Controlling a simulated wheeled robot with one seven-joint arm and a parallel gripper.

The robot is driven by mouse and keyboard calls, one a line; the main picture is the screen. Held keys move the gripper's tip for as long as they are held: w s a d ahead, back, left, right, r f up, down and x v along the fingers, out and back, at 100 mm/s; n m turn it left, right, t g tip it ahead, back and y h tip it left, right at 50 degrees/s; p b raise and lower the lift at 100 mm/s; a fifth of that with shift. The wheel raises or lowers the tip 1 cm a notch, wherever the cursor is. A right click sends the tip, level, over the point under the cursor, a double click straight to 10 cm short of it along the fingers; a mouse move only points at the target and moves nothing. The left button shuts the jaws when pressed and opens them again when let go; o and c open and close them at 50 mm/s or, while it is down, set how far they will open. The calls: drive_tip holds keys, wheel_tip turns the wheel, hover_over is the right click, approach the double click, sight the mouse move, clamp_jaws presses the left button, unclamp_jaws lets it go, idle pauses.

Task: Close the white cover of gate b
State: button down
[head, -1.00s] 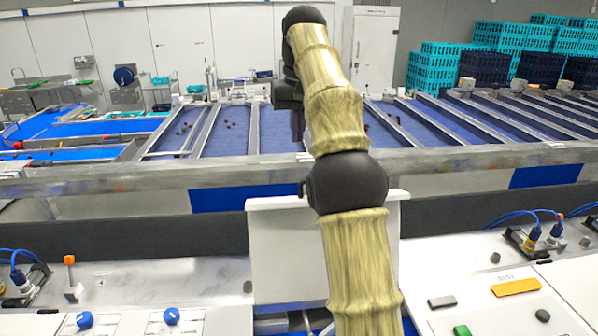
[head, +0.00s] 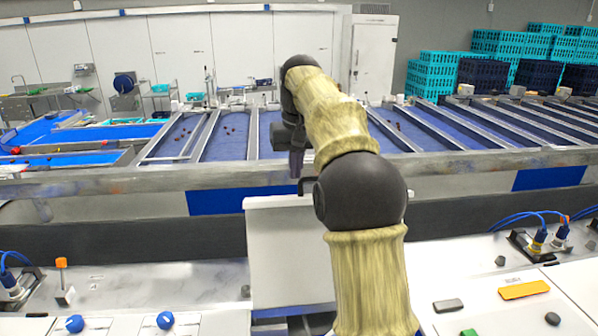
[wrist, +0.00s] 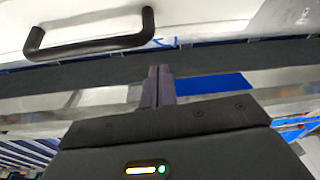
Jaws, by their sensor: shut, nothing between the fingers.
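The white cover (head: 287,250) stands raised and open in the middle of the head view, behind my arm. Its dark handle (head: 308,184) shows at the top edge, partly hidden by my arm. No gate letter is readable on it. My gripper (head: 297,174) points down beside the handle, at the cover's upper edge. In the wrist view the closed fingertips (wrist: 158,71) lie just below the right end of the black handle (wrist: 90,46), and the white cover (wrist: 75,14) fills the top. The fingers hold nothing; whether they touch the cover, I cannot tell.
A metal rail (head: 120,182) crosses behind the cover, with blue sorting lanes (head: 228,135) beyond. Control panels with blue knobs (head: 166,320) are at the left, and an orange label (head: 525,290) and cable plugs (head: 540,235) at the right.

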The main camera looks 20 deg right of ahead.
drive_tip(key=s, duration=0.3)
drive_tip(key=shift+s+a+r, duration=0.1)
drive_tip(key=shift+r, duration=0.3)
drive_tip(key=shift+s+f, duration=0.1)
drive_tip(key=shift+s, duration=0.05)
